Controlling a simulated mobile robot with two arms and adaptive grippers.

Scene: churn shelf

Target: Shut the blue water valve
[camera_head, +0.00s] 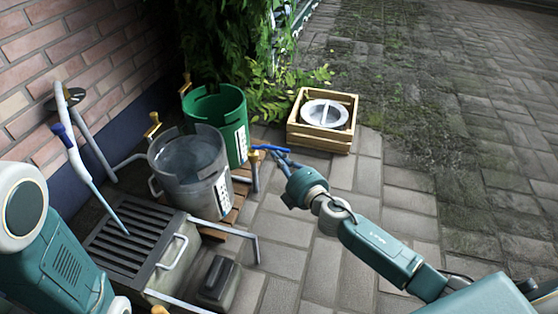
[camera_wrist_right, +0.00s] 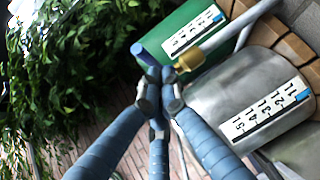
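The blue water valve (camera_head: 268,148) is a blue lever on a brass tap (camera_head: 253,156), on an upright grey pipe beside the metal and green churns. My right gripper (camera_head: 281,158) is at the lever's right end, with its fingers toward it. In the right wrist view, the blue fingers of my right gripper (camera_wrist_right: 160,92) come together at the tips. The blue lever's end (camera_wrist_right: 138,48) shows just beyond them, beside the brass tap (camera_wrist_right: 190,60). Whether the tips touch the lever is unclear. My left arm enters at the lower left; its gripper is not visible.
A metal churn (camera_head: 187,165) and a green churn (camera_head: 222,112) with measuring scales stand on wooden slats. A wooden crate (camera_head: 321,142) holding a round lid stands behind right. A grated drain box (camera_head: 125,240) is at lower left. Paving to the right is open.

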